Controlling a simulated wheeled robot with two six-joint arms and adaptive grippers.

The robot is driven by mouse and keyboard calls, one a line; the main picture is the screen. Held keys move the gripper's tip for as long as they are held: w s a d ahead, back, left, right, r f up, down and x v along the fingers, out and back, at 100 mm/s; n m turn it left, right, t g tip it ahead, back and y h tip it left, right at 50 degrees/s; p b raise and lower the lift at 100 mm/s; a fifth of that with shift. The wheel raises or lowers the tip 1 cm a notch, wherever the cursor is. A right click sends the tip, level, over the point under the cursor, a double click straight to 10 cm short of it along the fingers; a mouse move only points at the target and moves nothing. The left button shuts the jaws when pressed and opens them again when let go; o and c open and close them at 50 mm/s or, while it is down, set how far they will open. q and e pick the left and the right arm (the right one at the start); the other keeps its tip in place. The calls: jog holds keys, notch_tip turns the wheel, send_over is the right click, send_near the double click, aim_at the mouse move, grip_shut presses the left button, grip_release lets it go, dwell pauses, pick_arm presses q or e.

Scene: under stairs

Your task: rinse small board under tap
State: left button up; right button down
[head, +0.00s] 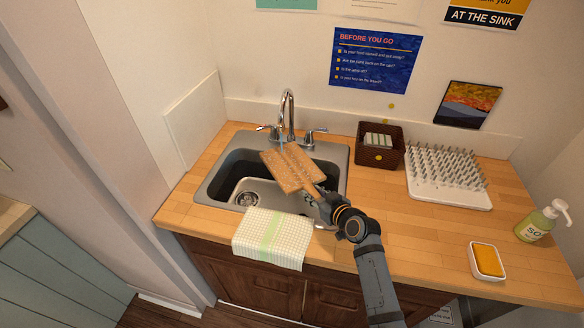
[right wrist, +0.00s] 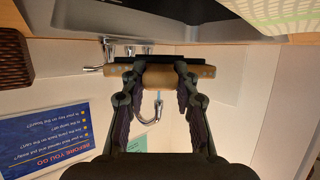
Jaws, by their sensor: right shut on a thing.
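The small wooden board (head: 291,168) is held tilted over the sink (head: 213,186), just below the spout of the chrome tap (head: 288,103). Pale specks show on its upper face. My right gripper (head: 322,196) is shut on the board's handle, at its lower right end. In the right wrist view, the fingers (right wrist: 160,74) close on the board (right wrist: 166,76) from both sides, and the tap spout (right wrist: 151,117) shows behind it. A thin pale streak between spout and board may be water; I cannot tell for sure. My left gripper is not in view.
A checked towel (head: 270,238) hangs over the sink's front edge. Right of the sink stand a brown basket (head: 364,158), a white drying rack (head: 450,198), a sponge dish (head: 487,275) and a soap bottle (head: 540,224). The counter (head: 425,245) between them is clear.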

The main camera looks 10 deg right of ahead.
jog(key=shift+s+a+r+p, duration=0.1)
jog(key=shift+s+a+p, duration=0.2)
jog(key=shift+s, duration=0.5)
jog(key=shift+s+a+f+p, duration=0.15)
jog(key=shift+s+a, duration=0.1)
jog(key=shift+s, duration=0.6)
jog(key=shift+s+a+r+p, duration=0.15)
jog(key=shift+s+a+p, duration=0.15)
jog(key=shift+s, duration=0.5)
jog(key=shift+s+a, duration=0.25)
jog(key=shift+s, duration=0.45)
jog(key=shift+s+a, duration=0.25)
jog(key=shift+s, duration=0.4)
